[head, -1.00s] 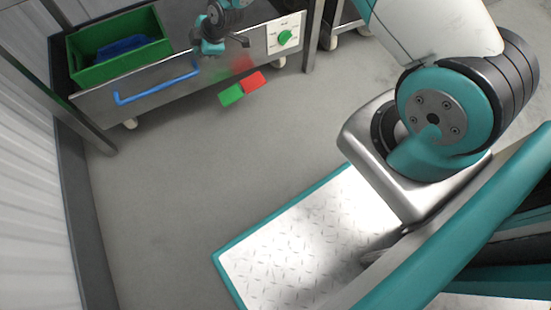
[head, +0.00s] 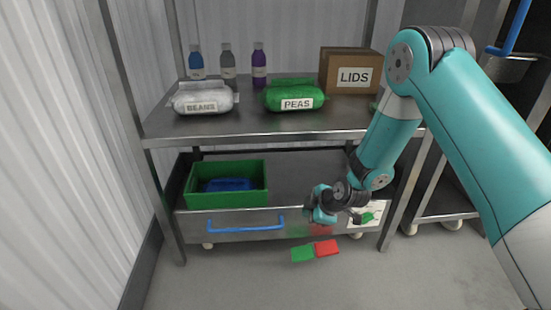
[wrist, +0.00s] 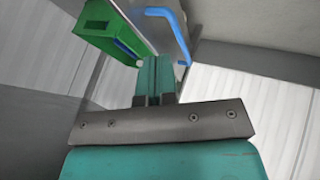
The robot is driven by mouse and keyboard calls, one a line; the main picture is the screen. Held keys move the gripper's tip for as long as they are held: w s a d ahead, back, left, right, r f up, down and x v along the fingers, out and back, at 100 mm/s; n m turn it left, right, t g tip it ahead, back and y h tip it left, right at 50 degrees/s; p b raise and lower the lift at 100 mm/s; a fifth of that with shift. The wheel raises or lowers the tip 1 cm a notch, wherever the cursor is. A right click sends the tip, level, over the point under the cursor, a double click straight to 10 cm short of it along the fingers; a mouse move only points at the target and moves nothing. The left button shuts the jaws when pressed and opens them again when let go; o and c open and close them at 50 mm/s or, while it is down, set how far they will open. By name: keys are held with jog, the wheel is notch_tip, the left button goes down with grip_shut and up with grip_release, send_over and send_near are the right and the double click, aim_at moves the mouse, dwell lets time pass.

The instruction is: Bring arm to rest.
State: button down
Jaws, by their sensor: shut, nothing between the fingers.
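My arm reaches in from the right in the head view and bends down in front of the steel shelf unit. My gripper (head: 316,213) is small and partly turned away there, in front of the drawer. In the wrist view the teal fingers of my gripper (wrist: 155,76) lie together, shut, with nothing seen between them.
A drawer with a blue handle (head: 232,225) is beside my gripper, with a green bin (head: 228,200) above it. Red (head: 327,247) and green (head: 302,253) pieces are low in front. BEANS (head: 203,106) and PEAS (head: 296,104) bags lie above. Left floor is clear.

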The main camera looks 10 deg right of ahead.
jog(key=s+a+r+m+g+p, duration=0.1)
jog(key=s+a+r, duration=0.15)
jog(key=r, duration=0.45)
jog(key=s+a+r+m+g+y, duration=0.1)
jog(key=s+a+r+m, duration=0.1)
jog(key=s+r, duration=0.35)
jog(key=s+a+r+m+g+p, duration=0.1)
jog(key=s+a+r, duration=0.1)
jog(key=r, duration=0.7)
jog(key=s+d+r+m+g+p, duration=0.1)
jog(key=s+r+m+g, duration=0.1)
jog(key=s+r, duration=0.65)
jog(key=s+d+r+m+g+p, duration=0.1)
jog(key=s+r+m, duration=0.25)
jog(key=s, duration=0.95)
notch_tip(320, 180, up, 38)
jog(key=p, duration=3.7)
jog(key=shift+w+a+n+h+p, duration=0.3)
jog(key=shift+w+n+h+p, duration=0.05)
jog(key=shift+w+n+h, duration=0.1)
